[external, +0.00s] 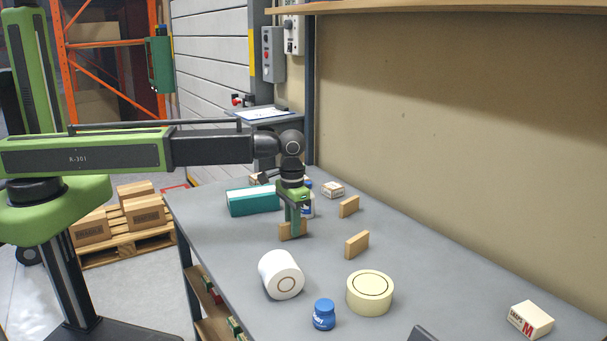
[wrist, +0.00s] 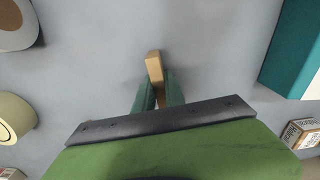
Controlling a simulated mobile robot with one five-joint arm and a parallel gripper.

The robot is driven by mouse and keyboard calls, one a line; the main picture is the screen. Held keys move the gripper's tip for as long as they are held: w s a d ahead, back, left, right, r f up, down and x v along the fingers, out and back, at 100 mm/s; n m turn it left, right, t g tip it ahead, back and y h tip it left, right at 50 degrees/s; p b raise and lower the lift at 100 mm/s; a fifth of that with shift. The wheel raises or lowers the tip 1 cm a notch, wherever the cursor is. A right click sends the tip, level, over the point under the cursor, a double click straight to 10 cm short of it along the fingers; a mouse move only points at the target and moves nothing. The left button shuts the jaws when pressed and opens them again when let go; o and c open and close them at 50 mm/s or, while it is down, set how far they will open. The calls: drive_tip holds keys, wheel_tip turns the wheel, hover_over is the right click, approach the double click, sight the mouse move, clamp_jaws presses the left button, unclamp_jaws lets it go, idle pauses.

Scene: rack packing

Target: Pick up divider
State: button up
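A tan wooden divider (external: 285,231) stands on the grey table, partly hidden behind my gripper (external: 297,224). In the wrist view the divider (wrist: 154,68) lies between the two green fingers of my gripper (wrist: 159,88), one on each side and very close to it. Whether both fingers press on it or a thin gap is left, I cannot tell. The divider looks to be at table level. Two more tan dividers stand to the right, one farther back (external: 349,206) and one nearer (external: 357,244).
A white roll (external: 275,272), a cream tape roll (external: 370,298) and a blue jar (external: 324,314) stand nearer the camera. A teal box (external: 252,202) lies left of my gripper. A small white carton (external: 333,189) is behind. Another carton (external: 530,319) sits far right.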

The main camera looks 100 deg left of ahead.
clamp_jaws()
drive_tip(key=shift+r, duration=0.1)
